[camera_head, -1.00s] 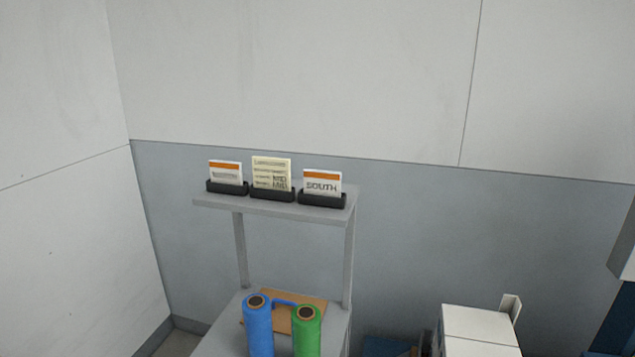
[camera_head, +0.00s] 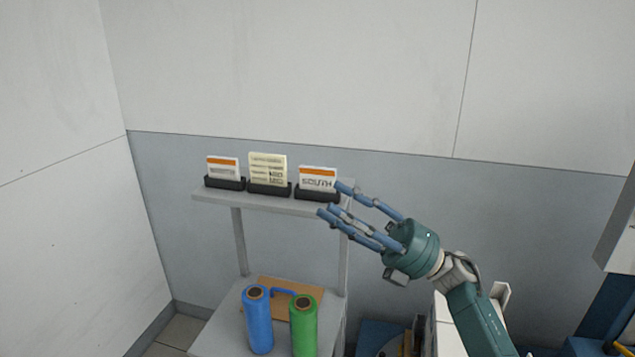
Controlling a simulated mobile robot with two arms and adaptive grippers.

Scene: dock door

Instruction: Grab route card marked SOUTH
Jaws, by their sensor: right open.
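The route card marked SOUTH (camera_head: 318,177) is white with an orange band at the top. It stands upright in a black holder (camera_head: 316,195) at the right end of the grey upper shelf (camera_head: 262,201). My right gripper (camera_head: 335,198) reaches in from the lower right, with blue fingers spread and a green palm. Its fingertips appear near the right end of the holder; whether they touch anything I cannot tell. The gripper is open and holds nothing. My left gripper is not in view.
Left of the SOUTH card stand a cream card (camera_head: 268,168) and another orange-banded card (camera_head: 222,167) in black holders. Below, a blue roll (camera_head: 258,322) and a green roll (camera_head: 304,328) stand by a brown board (camera_head: 272,289). Wall lies behind.

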